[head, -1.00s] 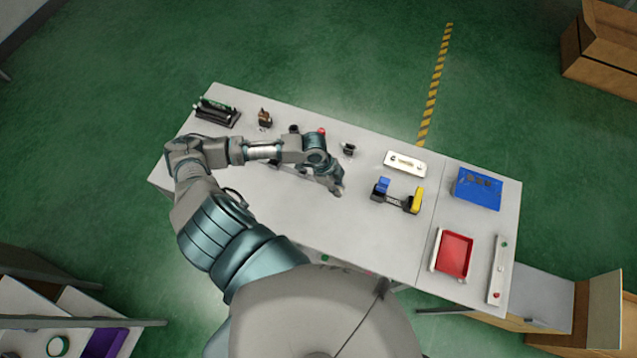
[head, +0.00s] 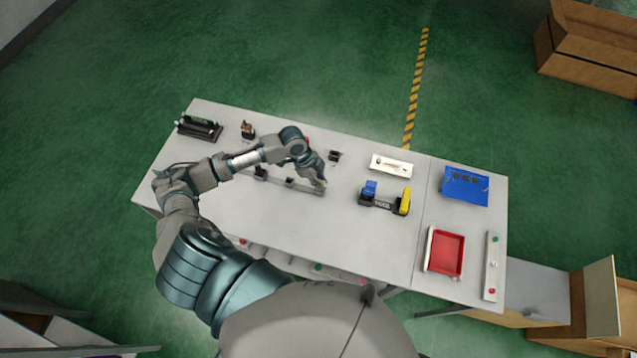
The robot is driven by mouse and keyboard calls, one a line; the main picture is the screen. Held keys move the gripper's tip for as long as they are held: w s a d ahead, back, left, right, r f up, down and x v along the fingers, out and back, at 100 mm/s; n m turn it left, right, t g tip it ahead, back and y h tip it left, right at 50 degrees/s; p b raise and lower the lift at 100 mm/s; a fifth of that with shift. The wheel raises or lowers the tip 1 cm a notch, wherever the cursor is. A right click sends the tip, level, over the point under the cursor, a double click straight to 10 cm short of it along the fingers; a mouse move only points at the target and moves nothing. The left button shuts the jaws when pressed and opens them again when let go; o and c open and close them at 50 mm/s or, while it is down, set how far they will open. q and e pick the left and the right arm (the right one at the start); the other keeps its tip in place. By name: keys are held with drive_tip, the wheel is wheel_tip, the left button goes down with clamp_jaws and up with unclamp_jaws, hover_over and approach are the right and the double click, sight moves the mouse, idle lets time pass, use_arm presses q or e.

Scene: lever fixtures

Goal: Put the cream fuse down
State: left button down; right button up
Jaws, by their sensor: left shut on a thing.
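My left gripper (head: 320,183) is over the right end of a grey rail fixture (head: 287,183) with black holders, near the middle of the table. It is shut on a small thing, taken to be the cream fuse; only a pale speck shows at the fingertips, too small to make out. I cannot tell whether the fuse touches the rail. My right gripper is not in view.
Right of my gripper stand a fixture with a blue and a yellow block (head: 384,199) and a white plate (head: 391,165). A blue panel (head: 465,186) and a red tray (head: 445,253) are farther right. The table front (head: 290,229) is clear.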

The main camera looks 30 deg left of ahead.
use_arm(q)
drive_tip(key=shift+w, duration=0.35)
drive_tip(key=shift+d+f, duration=0.15)
drive_tip(key=shift+d, duration=0.05)
wheel_tip(320, 180, down, 2)
drive_tip(key=shift+f, duration=0.15)
drive_tip(key=shift+s+a+f, duration=0.1)
drive_tip(key=shift+f, duration=0.25)
drive_tip(key=shift+a+f, duration=0.1)
drive_tip(key=shift+a, duration=0.05)
drive_tip(key=c, duration=1.2)
unclamp_jaws()
drive_tip(key=shift+a+f, duration=0.1)
drive_tip(key=shift+a, duration=0.2)
drive_tip(key=shift+o, duration=0.4)
drive_tip(key=shift+d+r, duration=0.2)
drive_tip(key=shift+d, duration=0.05)
drive_tip(key=shift+r, duration=0.35)
drive_tip(key=w+v, duration=0.1)
drive_tip(key=v, duration=1)
drive_tip(key=shift+s+a, duration=0.2)
drive_tip(key=shift+s, duration=0.3)
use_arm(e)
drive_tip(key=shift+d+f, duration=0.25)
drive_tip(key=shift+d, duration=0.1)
